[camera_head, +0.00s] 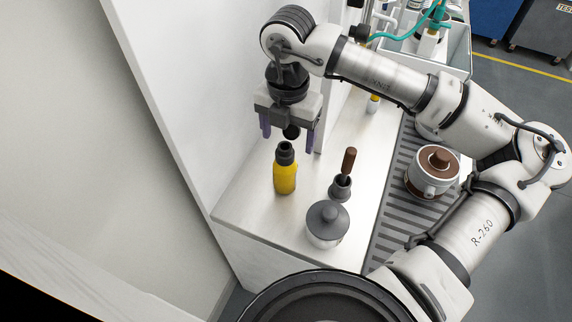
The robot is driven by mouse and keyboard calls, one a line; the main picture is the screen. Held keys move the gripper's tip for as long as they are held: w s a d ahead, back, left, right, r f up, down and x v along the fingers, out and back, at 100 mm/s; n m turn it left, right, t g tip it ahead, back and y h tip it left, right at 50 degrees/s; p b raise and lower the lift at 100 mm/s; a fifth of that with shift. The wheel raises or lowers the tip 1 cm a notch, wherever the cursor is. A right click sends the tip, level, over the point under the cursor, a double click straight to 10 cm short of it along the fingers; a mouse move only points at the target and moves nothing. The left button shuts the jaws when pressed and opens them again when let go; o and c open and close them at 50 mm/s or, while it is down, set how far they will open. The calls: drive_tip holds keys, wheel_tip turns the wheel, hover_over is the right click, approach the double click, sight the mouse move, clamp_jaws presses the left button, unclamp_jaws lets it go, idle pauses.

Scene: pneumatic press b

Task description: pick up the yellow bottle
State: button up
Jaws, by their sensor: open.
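The yellow bottle (285,178) with a black cap stands upright on the light counter (245,210), near its left end by the wall. My gripper (287,138) points down above and slightly behind the bottle in the camera_head view. Its two purple-tipped fingers are spread apart with nothing held between them. The fingers appear apart from the bottle; the exact height of the gap is hard to tell from this one view.
A small dark pot with a brown-handled tool (347,165) stands right of the bottle. A grey-lidded jar (327,224) is in front. A brown-topped white container (434,171) sits on the slatted mat (385,225). A small yellow-and-white bottle (373,103) stands farther back. The wall (165,70) is close on the left.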

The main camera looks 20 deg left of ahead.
sight(288, 147)
wheel_tip(288, 147, down, 3)
drive_tip(key=shift+f, duration=0.15)
drive_tip(key=shift+a+f+p, duration=0.15)
drive_tip(key=shift+f+p, duration=0.5)
drive_tip(key=shift+f, duration=0.7)
drive_tip(key=shift+a+f+p, duration=0.15)
drive_tip(key=shift+f+p, duration=0.5)
drive_tip(key=shift+f, duration=0.7)
drive_tip(key=shift+c, duration=0.3)
drive_tip(key=c, duration=1.1)
drive_tip(key=shift+r, duration=0.1)
